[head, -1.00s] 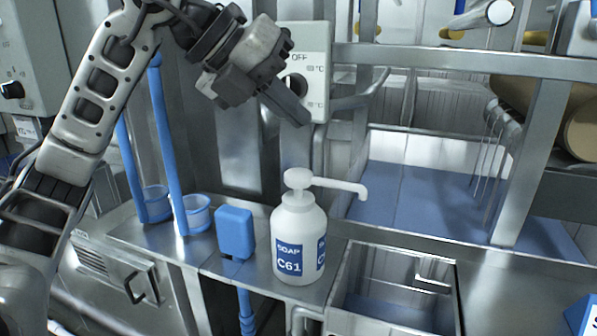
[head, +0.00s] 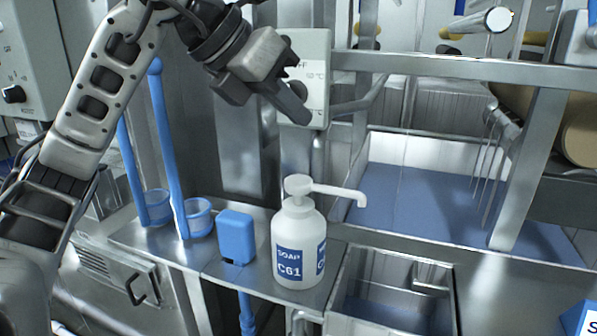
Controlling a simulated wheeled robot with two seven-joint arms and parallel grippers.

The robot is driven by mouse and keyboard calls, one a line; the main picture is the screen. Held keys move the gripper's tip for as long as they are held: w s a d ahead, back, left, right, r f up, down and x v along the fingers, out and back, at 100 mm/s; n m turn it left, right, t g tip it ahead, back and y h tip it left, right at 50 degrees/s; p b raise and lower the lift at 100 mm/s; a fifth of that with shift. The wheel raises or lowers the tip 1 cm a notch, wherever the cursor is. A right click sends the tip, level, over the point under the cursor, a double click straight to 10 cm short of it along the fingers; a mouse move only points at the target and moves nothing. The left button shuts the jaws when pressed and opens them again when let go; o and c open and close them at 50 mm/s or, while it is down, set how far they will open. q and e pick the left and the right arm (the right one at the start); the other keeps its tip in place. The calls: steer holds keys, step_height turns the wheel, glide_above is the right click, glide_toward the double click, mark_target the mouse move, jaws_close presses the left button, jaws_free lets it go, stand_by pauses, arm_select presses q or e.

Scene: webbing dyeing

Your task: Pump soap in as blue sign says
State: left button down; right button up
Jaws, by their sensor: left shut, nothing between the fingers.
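A white soap bottle (head: 299,240) with a blue label reading "SOAP C61" stands upright on the steel ledge. Its white pump head (head: 298,186) has a spout (head: 342,193) pointing right, over the edge of an open steel basin (head: 397,300). My left gripper (head: 304,118) is shut and empty. It is above the pump head, pointing down and right, apart from it, in front of the grey control box. My right gripper is not in view. Part of a white thing with a blue face (head: 582,318) shows at the lower right corner; its writing is cut off.
A blue block (head: 236,238) stands on the ledge just left of the bottle. Two blue long-handled dippers (head: 197,218) stand farther left. A grey control box (head: 312,72) with a knob is behind my gripper. A blue-liquid bath (head: 425,205) and steel frame bars are at the right.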

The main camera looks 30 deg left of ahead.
arm_select(q)
step_height(320, 180, up, 3)
steer(key=m+y, duration=0.1)
steer(key=m, duration=0.3)
steer(key=m+t+y+p, duration=0.1)
steer(key=m, duration=0.3)
steer(key=shift+s+f, duration=0.1)
steer(key=shift+f, duration=0.1)
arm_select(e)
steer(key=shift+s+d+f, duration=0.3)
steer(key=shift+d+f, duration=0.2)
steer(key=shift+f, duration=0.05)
arm_select(q)
steer(key=shift+f, duration=0.1)
steer(key=b, duration=0.6)
glide_above(292, 182)
step_height(292, 182, down, 7)
steer(key=shift+f, duration=0.1)
steer(key=shift+f+b, duration=0.7)
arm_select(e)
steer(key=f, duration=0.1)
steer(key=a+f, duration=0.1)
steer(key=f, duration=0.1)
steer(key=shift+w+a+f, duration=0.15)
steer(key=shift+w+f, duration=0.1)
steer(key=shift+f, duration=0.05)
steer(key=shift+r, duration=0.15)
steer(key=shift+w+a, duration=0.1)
arm_select(q)
steer(key=shift+f, duration=0.1)
